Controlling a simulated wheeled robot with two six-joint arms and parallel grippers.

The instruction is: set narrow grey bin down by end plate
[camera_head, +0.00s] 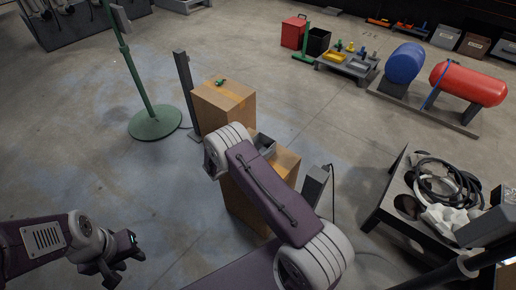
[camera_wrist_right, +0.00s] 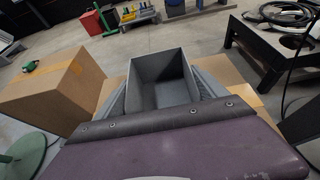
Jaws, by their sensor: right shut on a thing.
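The narrow grey bin (camera_head: 264,144) is upright and looks empty inside in the right wrist view (camera_wrist_right: 162,78). My right gripper (camera_wrist_right: 162,92) is shut on it, a grey finger along each side. The bin is over the top of the nearer cardboard box (camera_head: 286,164); I cannot tell whether it touches. In the head view my right arm hides the gripper and part of the bin. I cannot make out an end plate for certain. My left gripper (camera_head: 120,260) is empty at the lower left, its fingers apart.
A taller cardboard box (camera_head: 223,104) with a small green item (camera_head: 221,82) stands behind left. A dark post (camera_head: 187,92) and green stand (camera_head: 155,122) are beside it.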

